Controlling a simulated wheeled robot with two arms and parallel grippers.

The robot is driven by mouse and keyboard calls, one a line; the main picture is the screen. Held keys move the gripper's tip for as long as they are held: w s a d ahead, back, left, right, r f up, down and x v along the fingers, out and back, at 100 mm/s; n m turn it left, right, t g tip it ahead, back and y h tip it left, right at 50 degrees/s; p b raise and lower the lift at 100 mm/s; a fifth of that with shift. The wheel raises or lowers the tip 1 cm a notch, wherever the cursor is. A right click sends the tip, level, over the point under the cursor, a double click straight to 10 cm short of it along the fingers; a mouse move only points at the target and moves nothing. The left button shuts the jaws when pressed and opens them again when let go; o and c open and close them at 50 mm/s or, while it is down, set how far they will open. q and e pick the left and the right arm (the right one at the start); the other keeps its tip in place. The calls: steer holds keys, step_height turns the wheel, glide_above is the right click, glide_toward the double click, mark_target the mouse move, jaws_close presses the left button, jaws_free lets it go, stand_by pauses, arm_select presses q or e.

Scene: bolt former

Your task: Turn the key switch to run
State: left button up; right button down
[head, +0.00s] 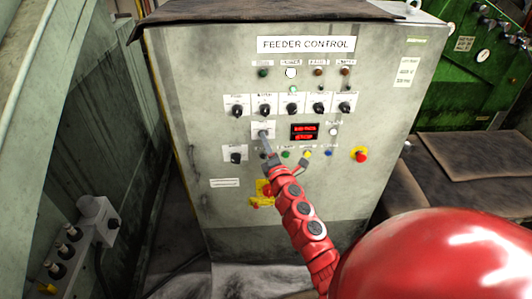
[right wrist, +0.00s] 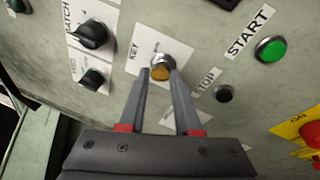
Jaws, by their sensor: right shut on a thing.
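The key switch (right wrist: 162,58) is a silver collar with a brass-coloured key (right wrist: 161,73) on a white plate marked KEY. The plate (head: 263,127) sits on the grey panel titled FEEDER CONTROL in the head view. My right gripper (right wrist: 161,78) is shut on the key, with one finger on each side of it. In the head view this gripper (head: 265,138) reaches up to the panel from below and covers most of the switch. The key's exact angle is hard to tell. My left gripper is not in view.
A green START button (right wrist: 271,48) and a dark STOP button (right wrist: 223,94) lie right of the switch. Black knobs (right wrist: 92,35) lie to its left. A red display (head: 304,131) and a red emergency button (head: 361,156) share the panel.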

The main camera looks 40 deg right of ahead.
steer(key=shift+w+a+f+m+g+h+b, duration=0.1)
steer(key=shift+m+h+b, duration=0.75)
steer(key=shift+m+b, duration=1.95)
steer(key=shift+a+f+m+g+h+b, duration=0.1)
steer(key=shift+m+h+b, duration=0.8)
steer(key=shift+m+b, duration=1.8)
steer(key=shift+w+a+f+m+g+h+b, duration=0.1)
steer(key=shift+m+h+b, duration=0.75)
steer(key=shift+m+b, duration=1.95)
steer(key=shift+r+n+b, duration=0.1)
steer(key=shift+n+b, duration=0.5)
steer(key=shift+b, duration=0.05)
steer(key=c, duration=0.6)
jaws_free()
steer(key=shift+s, duration=0.1)
